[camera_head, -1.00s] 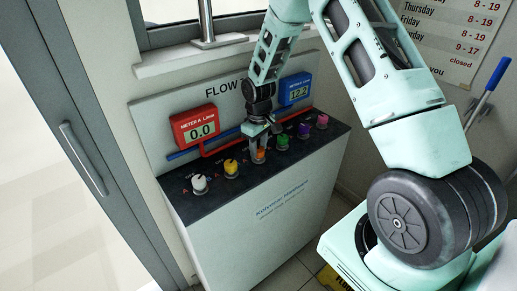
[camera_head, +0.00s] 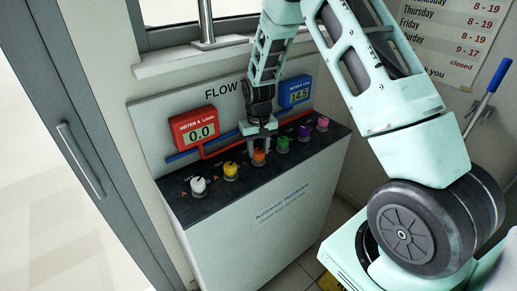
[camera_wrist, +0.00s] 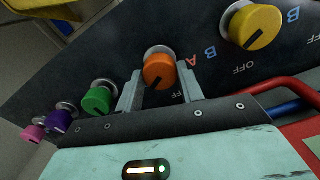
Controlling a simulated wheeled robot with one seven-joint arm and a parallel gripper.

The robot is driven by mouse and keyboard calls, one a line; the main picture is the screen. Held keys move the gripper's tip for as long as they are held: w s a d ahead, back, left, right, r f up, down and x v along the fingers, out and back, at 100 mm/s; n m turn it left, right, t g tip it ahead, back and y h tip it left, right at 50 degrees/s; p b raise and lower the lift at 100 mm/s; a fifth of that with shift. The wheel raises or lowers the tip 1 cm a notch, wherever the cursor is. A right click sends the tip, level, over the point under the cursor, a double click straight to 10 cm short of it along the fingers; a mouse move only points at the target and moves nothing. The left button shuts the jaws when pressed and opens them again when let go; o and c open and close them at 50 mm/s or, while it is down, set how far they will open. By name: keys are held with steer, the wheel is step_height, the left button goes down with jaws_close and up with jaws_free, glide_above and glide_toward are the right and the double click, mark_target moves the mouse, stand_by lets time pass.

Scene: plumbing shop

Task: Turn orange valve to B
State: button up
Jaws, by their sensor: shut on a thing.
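The orange valve (camera_head: 259,157) is a round knob in the row on the dark top of the flow bench (camera_head: 300,192). My gripper (camera_head: 259,146) points down at it from above. In the wrist view, the fingers of my gripper (camera_wrist: 160,92) stand on both sides of the orange valve (camera_wrist: 159,72) and are shut on it. The knob's dark pointer mark faces the lower left in that view, toward my gripper. The letters A and B show to the right of the knob. Red METER A (camera_head: 195,130) reads 0.0. The blue meter (camera_head: 296,91) reads 14.5.
A white knob (camera_head: 199,185) and a yellow knob (camera_head: 231,170) are to the left of the orange one. Green (camera_head: 282,144), purple (camera_head: 304,133) and pink (camera_head: 322,123) knobs are to the right. Red and blue pipes run behind the row.

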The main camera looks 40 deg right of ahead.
mark_target(258, 151)
steer(key=shift+w, duration=0.1)
steer(key=o, duration=1)
step_height(258, 151, up, 18)
steer(key=b, duration=0.3)
steer(key=shift+f, duration=0.25)
